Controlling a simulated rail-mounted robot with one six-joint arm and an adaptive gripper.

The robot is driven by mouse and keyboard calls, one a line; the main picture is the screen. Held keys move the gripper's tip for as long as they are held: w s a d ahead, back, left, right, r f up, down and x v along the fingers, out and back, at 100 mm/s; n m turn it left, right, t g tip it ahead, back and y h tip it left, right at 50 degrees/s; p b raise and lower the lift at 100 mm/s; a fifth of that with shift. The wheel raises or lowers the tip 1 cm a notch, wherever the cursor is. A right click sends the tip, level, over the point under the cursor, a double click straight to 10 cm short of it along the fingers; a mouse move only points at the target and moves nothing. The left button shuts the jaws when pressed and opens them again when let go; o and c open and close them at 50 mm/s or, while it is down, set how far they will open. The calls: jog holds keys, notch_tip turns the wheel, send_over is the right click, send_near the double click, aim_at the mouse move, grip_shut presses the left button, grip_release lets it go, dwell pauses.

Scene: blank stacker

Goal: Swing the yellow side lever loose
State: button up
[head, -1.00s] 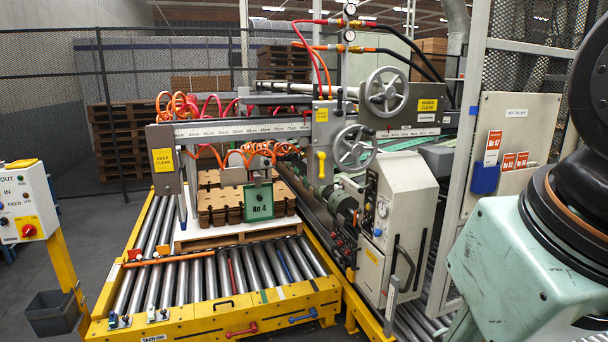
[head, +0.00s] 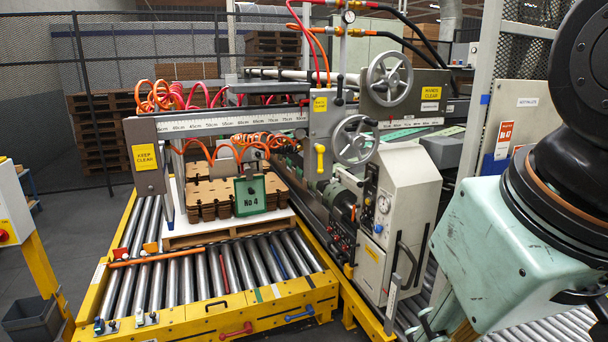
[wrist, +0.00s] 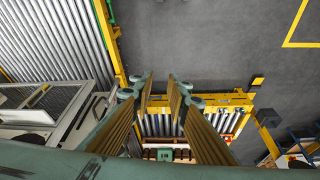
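The yellow side lever (head: 320,158) is a short handle on the grey upright block of the stacker, below a small yellow label. It points roughly straight up and down, and nothing touches it. I cannot pick it out in the wrist view. My gripper (wrist: 160,80) shows in the wrist view with its two fingers spread and nothing between them. It hangs above the floor and roller bed area, clear of the lever. In the head view my arm fills the right side, and my gripper is not clearly seen there.
Two grey handwheels (head: 354,140) and (head: 390,81) sit right of the lever. A white control cabinet (head: 407,195) stands right. A roller bed (head: 190,285) lies in front.

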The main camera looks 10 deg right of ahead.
jog(key=w+d+r+t+b, duration=0.1)
jog(key=w+d+t, duration=0.2)
jog(key=w, duration=1.7)
jog(key=w+d+r+t, duration=0.1)
jog(key=w+d+t, duration=0.25)
jog(key=w, duration=1.65)
jog(key=n+t+y+b, duration=0.2)
jog(key=t+y, duration=0.1)
jog(key=t, duration=0.4)
send_near(321, 164)
jog(key=shift+s+d+f, duration=0.1)
jog(key=shift+s+d, duration=0.2)
jog(key=shift+y, duration=0.4)
jog(key=shift+w, duration=0.25)
jog(key=shift+x, duration=2.75)
jog(key=shift+p+x, duration=1.1)
jog(key=shift+x, duration=1)
jog(key=shift+a+p, duration=0.1)
jog(key=shift+p, duration=0.3)
